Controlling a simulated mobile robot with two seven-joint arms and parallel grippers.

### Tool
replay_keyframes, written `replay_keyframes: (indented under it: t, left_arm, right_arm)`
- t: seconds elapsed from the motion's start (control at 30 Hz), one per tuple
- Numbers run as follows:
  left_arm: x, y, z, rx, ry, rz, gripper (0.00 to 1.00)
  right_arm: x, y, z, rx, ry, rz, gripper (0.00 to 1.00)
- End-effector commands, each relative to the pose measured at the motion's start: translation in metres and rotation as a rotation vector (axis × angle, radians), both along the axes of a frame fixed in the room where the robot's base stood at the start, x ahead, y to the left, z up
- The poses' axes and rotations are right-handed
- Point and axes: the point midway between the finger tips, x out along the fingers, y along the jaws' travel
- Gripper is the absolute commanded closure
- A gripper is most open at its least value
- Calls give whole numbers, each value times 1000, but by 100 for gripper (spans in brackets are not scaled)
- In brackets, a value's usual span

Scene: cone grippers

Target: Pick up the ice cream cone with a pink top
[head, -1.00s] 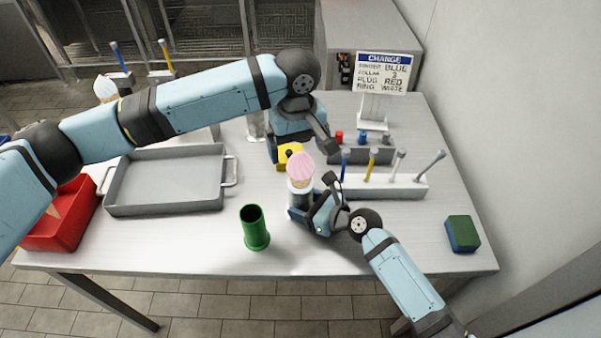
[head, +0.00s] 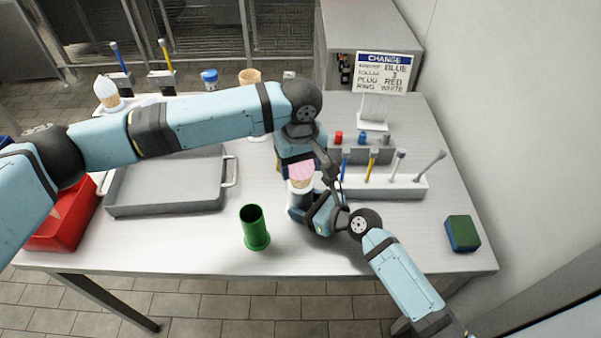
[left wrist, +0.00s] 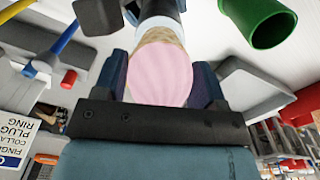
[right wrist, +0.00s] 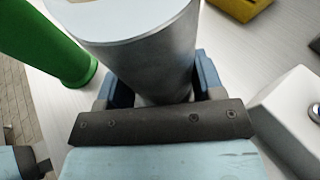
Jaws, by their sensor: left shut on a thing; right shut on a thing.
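The ice cream cone with a pink top (head: 301,171) stands in a grey cylindrical holder (head: 297,198) near the middle of the table. In the left wrist view the pink top (left wrist: 160,76) and the pale cone sit between my left fingers. My left gripper (left wrist: 162,88) is shut on the cone from the far side. My right gripper (right wrist: 155,88) is shut on the holder, which shows as a wide metal cylinder (right wrist: 150,50) in the right wrist view. The cone's lower part is hidden inside the holder.
A green cup (head: 254,228) stands at the front. A grey tray (head: 163,207) and a red bin (head: 62,232) lie left. Another cone (head: 106,91) stands back left.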

Motion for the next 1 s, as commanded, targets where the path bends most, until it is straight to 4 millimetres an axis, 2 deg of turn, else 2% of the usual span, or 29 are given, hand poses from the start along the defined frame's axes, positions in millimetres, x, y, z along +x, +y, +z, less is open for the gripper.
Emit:
replay_keyframes:
  t: [0.27,0.7,0.83,1.0]
  left_arm:
    - [0,0,7,0,-1,0,47]
    - [0,-1,86,-2,-2,-1,47]
    - [0,0,98,-1,-1,-1,47]
    - [0,0,101,0,0,-1,47]
  right_arm:
    - [0,0,0,0,0,-1,52]
    - [0,0,0,0,0,0,52]
    - [0,0,0,0,0,0,52]
    - [0,0,0,0,0,0,52]
